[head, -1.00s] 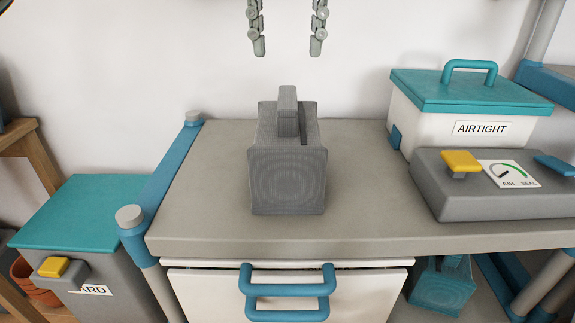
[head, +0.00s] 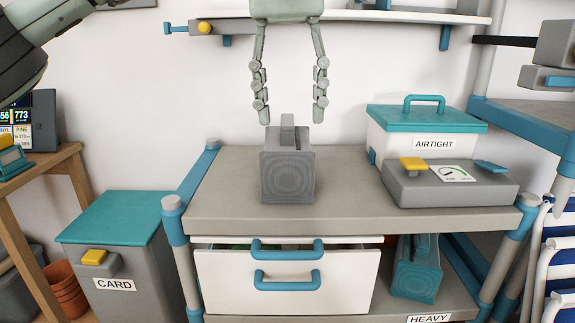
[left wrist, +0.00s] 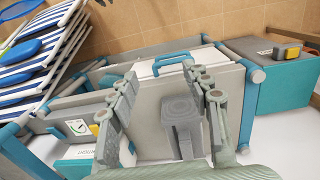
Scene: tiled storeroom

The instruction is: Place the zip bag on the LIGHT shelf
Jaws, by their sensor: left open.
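I see nothing that I can make out as a zip bag, and no label reading LIGHT shows. My left gripper (head: 292,116) hangs open, fingers down, over a grey ribbed block with a handle (head: 287,178) on the workbench (head: 350,212). Its fingertips are on either side of the handle's top, apart from it, with nothing between them. In the left wrist view the open fingers (left wrist: 170,88) frame the same block (left wrist: 183,125). A wall shelf (head: 380,16) runs behind the gripper at the top. My right gripper is not in view.
An AIRTIGHT box (head: 425,120) and a grey sealing device (head: 450,186) stand at the bench's right. Below are a slightly open drawer (head: 225,280) and a teal block (head: 417,270) on the HEAVY shelf. A CARD bin (head: 125,265) stands left. The bench's front right is clear.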

